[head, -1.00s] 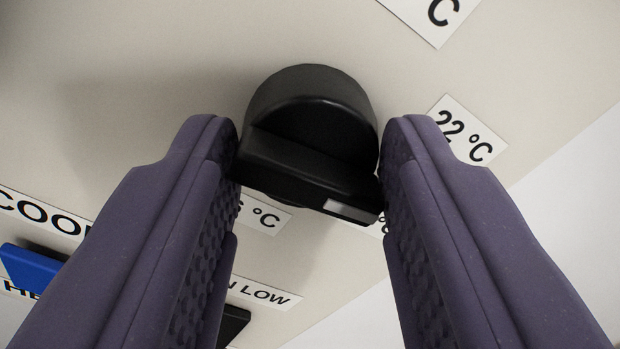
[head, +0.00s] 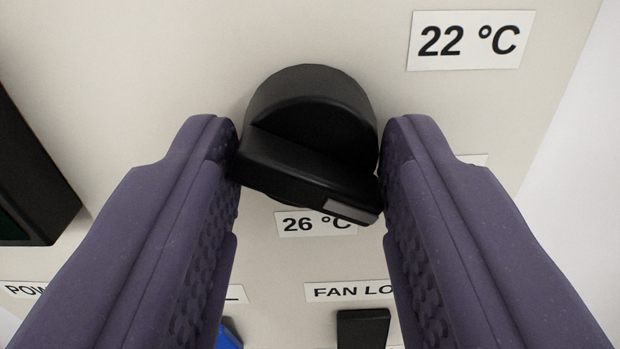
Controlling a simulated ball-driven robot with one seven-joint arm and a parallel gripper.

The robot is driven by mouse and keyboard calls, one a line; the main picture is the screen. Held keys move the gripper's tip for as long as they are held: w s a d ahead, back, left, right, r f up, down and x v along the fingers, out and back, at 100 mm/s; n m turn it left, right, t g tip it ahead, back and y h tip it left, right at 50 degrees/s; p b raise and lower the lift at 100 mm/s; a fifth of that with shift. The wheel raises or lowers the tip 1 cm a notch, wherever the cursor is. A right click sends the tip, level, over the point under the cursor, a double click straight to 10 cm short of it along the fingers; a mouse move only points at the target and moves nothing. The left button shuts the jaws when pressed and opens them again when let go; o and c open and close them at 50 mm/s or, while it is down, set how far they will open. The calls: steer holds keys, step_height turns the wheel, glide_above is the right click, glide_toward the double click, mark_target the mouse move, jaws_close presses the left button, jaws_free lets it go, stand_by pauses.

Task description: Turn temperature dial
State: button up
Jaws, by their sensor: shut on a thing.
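The black temperature dial (head: 315,125) is in the middle of the head view, on a beige panel (head: 330,30). Its raised grip bar slants down to the right, and a pale marker sits at the bar's lower right end. My gripper (head: 310,165) is shut on the dial, with one purple finger on each side. A "22 °C" label (head: 470,40) is at the upper right. A "26 °C" label (head: 305,222) is just below the dial, near the marker end. Another label behind the right finger is mostly hidden.
A "FAN LO" label (head: 348,291) is above a black switch (head: 362,328) at the bottom. A blue switch (head: 229,333) shows partly by the left finger. A dark framed part (head: 30,180) is at the left edge.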

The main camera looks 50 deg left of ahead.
steer(key=shift+f, duration=0.1)
stand_by(0.3)
steer(key=o, duration=1.1)
steer(key=shift+c, duration=0.2)
steer(key=v, duration=0.8)
